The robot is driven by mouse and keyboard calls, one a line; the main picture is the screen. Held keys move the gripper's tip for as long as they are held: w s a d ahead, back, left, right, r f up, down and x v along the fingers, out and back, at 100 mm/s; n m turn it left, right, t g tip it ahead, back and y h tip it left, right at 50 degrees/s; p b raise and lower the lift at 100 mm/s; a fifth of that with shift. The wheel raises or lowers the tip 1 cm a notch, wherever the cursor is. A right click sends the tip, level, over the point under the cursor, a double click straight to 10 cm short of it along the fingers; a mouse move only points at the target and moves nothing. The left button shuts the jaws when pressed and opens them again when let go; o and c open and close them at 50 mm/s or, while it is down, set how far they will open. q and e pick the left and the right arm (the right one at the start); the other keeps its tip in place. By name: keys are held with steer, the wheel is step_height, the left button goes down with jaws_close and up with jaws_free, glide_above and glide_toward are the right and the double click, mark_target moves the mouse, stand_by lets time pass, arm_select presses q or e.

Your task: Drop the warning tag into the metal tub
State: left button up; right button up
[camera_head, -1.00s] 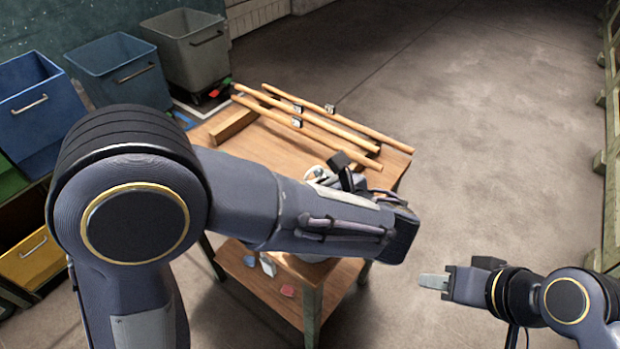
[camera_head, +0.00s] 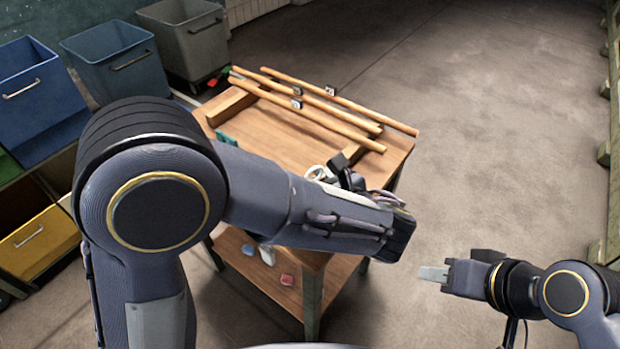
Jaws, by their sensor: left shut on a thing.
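My left arm reaches across the wooden table. I cannot make out the warning tag. A grey tub (camera_head: 190,45) stands at the back left; I cannot tell if it is the metal tub. My right gripper (camera_head: 433,273) is over the floor at the lower right, apart from everything, seen side-on; its opening cannot be judged.
The wooden table (camera_head: 285,135) bears several long wooden poles (camera_head: 330,115) towards its back and right. A white ring (camera_head: 316,172) and dark parts show beside my left wrist. Blue bins (camera_head: 115,65) stand at the left, a yellow bin (camera_head: 35,235) below. The floor (camera_head: 500,130) at the right is clear.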

arm_select(q)
steer(key=o, duration=1.1)
steer(key=shift+r, duration=0.1)
step_height(320, 180, up, 10)
steer(key=p, duration=0.9)
stand_by(0.4)
